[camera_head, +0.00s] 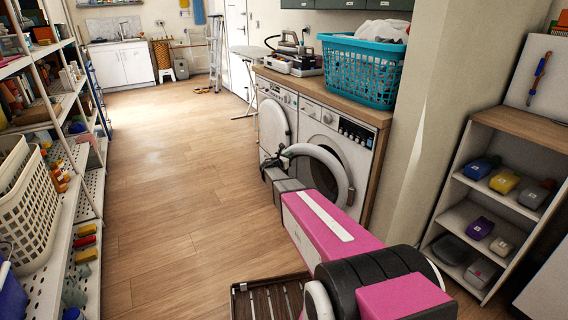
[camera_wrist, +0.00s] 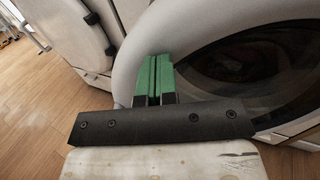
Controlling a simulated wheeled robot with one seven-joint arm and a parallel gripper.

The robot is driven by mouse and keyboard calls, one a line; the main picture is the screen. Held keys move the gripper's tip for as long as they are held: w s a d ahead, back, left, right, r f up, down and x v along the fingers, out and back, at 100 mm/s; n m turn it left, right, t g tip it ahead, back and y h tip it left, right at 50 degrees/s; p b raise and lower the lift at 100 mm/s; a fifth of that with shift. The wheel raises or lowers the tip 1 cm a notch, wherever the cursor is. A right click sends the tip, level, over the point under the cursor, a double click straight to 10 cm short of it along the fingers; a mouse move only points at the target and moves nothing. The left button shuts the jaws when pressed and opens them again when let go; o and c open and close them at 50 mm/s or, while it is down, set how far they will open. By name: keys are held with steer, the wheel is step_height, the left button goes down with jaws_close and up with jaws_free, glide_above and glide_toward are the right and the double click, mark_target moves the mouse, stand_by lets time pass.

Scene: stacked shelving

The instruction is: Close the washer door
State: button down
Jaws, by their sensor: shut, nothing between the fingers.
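The washer (camera_head: 348,128) stands under the wooden counter, at the right of two white machines. Its round door has a thick white rim (camera_head: 329,158) around a dark centre. The rim (camera_wrist: 205,38) and dark glass (camera_wrist: 255,70) fill the right of the wrist view. I cannot tell exactly how far the door stands from the washer's front. My gripper (camera_head: 268,165) is at the left side of the rim. In the wrist view its green fingers (camera_wrist: 153,62) are together and empty, overlapping the rim's left edge. Whether they touch it is unclear.
The left machine has a white round door (camera_head: 273,128). A teal basket (camera_head: 361,72) sits on the counter. A slatted wooden item (camera_head: 270,298) lies on the floor in front. Shelving lines the left; a small shelf (camera_head: 487,207) stands right. The middle floor is clear.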

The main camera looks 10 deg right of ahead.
steer(key=w+d+m+g+h, duration=0.3)
steer(key=w+d+g, duration=0.3)
steer(key=w+d, duration=0.3)
steer(key=shift+w+d+m+h, duration=0.15)
steer(key=shift+d+m+h, duration=0.25)
steer(key=shift+d+m, duration=0.65)
steer(key=shift+d, duration=0.1)
